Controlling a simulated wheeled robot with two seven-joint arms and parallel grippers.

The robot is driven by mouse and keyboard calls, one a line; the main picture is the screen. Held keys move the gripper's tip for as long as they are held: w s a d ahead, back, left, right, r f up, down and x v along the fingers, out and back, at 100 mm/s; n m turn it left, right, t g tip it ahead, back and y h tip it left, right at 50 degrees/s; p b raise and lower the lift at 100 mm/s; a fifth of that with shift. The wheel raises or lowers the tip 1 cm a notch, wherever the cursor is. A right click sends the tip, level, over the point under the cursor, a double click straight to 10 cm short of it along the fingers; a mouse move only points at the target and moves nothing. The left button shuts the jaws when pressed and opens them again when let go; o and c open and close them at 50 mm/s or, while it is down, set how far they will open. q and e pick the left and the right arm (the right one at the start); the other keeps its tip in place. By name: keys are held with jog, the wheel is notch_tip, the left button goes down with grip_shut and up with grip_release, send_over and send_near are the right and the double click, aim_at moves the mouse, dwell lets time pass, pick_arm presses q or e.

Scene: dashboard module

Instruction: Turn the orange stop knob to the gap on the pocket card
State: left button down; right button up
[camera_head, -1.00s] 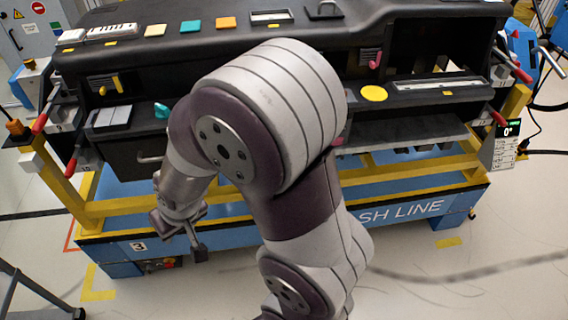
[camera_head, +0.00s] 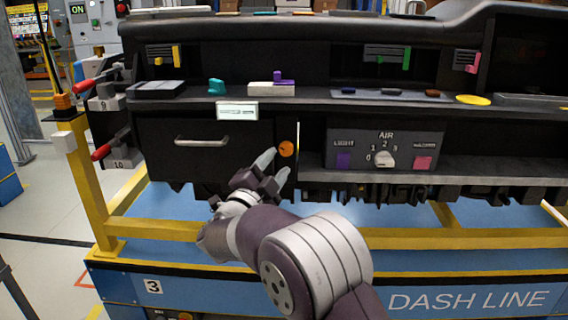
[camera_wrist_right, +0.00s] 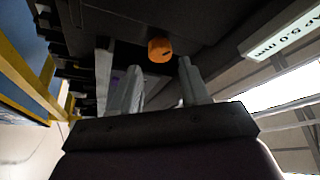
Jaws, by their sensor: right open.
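The orange stop knob (camera_head: 286,149) sits on the black dashboard front, right of the drawer; it also shows in the right wrist view (camera_wrist_right: 160,49), just beyond my fingertips. My right gripper (camera_head: 272,169) is open and empty, close below and left of the knob. In the right wrist view its two fingers (camera_wrist_right: 160,80) stand apart, with the knob ahead between them. Whether they touch it I cannot tell. The white pocket card (camera_head: 237,111) stands above the drawer; in the right wrist view it reads "GAP 5.0 mm" (camera_wrist_right: 285,35). My left gripper is not in view.
A drawer with a silver handle (camera_head: 202,141) lies left of the knob. An air panel with a white dial (camera_head: 385,159) lies to the right. A shelf above holds a teal piece (camera_head: 216,86) and a white block with a purple piece (camera_head: 272,87). A yellow frame (camera_head: 410,236) runs below.

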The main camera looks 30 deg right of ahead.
aim_at(285, 151)
jog(key=x, duration=0.5)
jog(key=shift+b, duration=0.4)
jog(key=c, duration=0.8)
jog(key=shift+o, duration=0.2)
jog(key=shift+m, duration=0.3)
jog(key=m+g+y+p, duration=0.1)
jog(key=m+g, duration=0.1)
jog(key=m, duration=0.2)
jog(key=shift+r, duration=0.15)
jog(key=shift+m+g+y+p, duration=0.3)
jog(key=shift+m+y+p, duration=0.45)
jog(key=shift+m, duration=1.15)
